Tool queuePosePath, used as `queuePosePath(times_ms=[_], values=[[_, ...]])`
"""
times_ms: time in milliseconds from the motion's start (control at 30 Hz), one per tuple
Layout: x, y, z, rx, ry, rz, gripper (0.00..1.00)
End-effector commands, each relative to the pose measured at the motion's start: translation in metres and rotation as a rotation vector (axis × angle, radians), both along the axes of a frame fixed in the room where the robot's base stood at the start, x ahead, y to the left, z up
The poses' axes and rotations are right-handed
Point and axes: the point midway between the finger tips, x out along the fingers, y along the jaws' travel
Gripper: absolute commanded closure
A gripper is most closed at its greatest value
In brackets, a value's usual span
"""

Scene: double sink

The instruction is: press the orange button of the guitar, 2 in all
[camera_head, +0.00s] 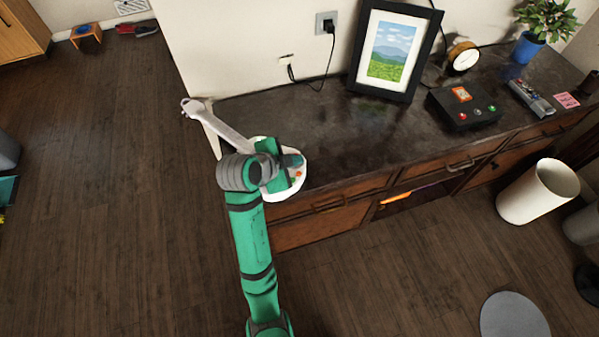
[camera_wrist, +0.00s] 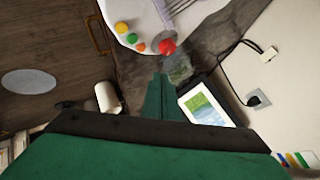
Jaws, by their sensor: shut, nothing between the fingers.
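The toy guitar (camera_head: 221,126) is white and grey and lies at the left end of the dark dresser top, its neck pointing to the upper left. My arm hides part of its round body. In the wrist view, the guitar body (camera_wrist: 147,22) is at the top, with a yellow, a green and an orange button (camera_wrist: 138,47) in a row and a larger red knob to their right. My gripper (camera_wrist: 158,78) is shut and empty, its tips below the orange button in that view. In the head view my gripper (camera_head: 291,161) is over the guitar body; contact cannot be told.
On the dresser (camera_head: 340,140) stand a picture frame (camera_head: 390,50), a clock (camera_head: 462,56), a black box with coloured buttons (camera_head: 465,107), a remote (camera_head: 531,97) and a potted plant (camera_head: 545,20). A white bin (camera_head: 538,191) stands in front. The dresser's middle is clear.

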Motion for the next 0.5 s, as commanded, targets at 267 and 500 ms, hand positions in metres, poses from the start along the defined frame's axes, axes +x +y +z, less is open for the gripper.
queuePosePath(times_ms=[267,500], values=[[0.0,-0.005,-0.03,-0.002,0.001,-0.008,1.0],[0.0,-0.005,-0.04,0.0,0.001,-0.009,1.0]])
